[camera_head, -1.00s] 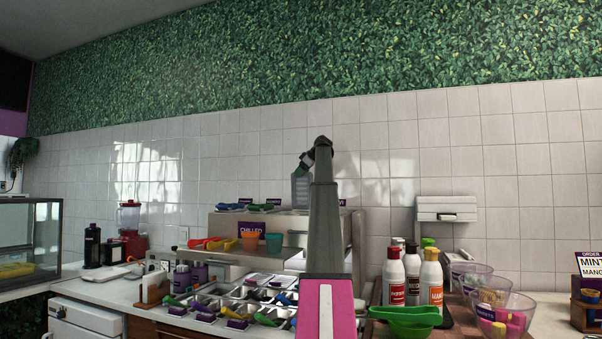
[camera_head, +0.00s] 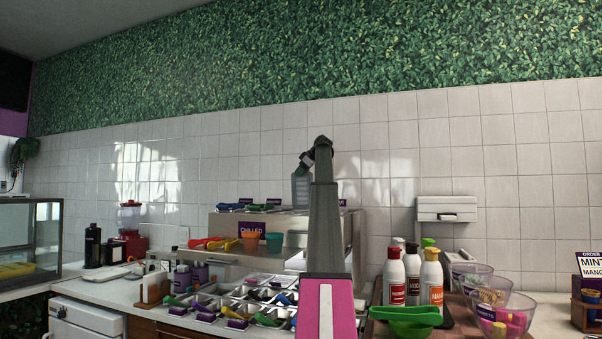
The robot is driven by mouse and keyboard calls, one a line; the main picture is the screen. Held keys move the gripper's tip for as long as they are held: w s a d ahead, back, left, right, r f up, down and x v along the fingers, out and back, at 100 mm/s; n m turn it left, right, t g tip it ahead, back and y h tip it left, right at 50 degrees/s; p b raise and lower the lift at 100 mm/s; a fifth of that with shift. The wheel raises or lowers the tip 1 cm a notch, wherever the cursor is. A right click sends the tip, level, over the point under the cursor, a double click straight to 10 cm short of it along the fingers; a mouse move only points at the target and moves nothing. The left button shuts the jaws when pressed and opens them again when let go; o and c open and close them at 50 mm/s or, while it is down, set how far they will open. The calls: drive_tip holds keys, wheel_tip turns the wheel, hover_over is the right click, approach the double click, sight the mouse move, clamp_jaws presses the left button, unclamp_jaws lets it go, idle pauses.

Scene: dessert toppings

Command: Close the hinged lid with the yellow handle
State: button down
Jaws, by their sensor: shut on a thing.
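No hinged lid with a yellow handle can be made out for certain. A steel chilled unit (camera_head: 222,224) with a purple "CHILLED" sign stands on the counter against the tiled wall, partly hidden by my arm. My grey arm (camera_head: 325,225) rises in the middle of the view and bends over at its top, away from the camera. A grey panel-like shape (camera_head: 300,190) shows just left of the arm above the unit; I cannot tell what it is.
Topping bins (camera_head: 225,305) with coloured scoops lie in front of the unit. Several sauce bottles (camera_head: 413,272), a green bowl (camera_head: 407,315) and clear bowls (camera_head: 503,316) stand close to the right of my arm. A blender (camera_head: 130,222) stands at the left.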

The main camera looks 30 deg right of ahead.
drive_tip(key=s+a+f+n+t+h, duration=0.5)
drive_tip(key=s+a+f+n+t, duration=0.1)
drive_tip(key=s+a+f, duration=0.5)
drive_tip(key=shift+a+f+t, duration=0.8)
drive_tip(key=shift+a+f, duration=0.1)
drive_tip(key=shift+f, duration=0.15)
drive_tip(key=c, duration=0.8)
unclamp_jaws()
drive_tip(key=shift+s, duration=0.1)
drive_tip(key=s+r, duration=0.1)
drive_tip(key=s, duration=0.9)
drive_tip(key=shift+s+a+r, duration=0.2)
drive_tip(key=shift+s+a, duration=0.1)
drive_tip(key=shift+a, duration=0.1)
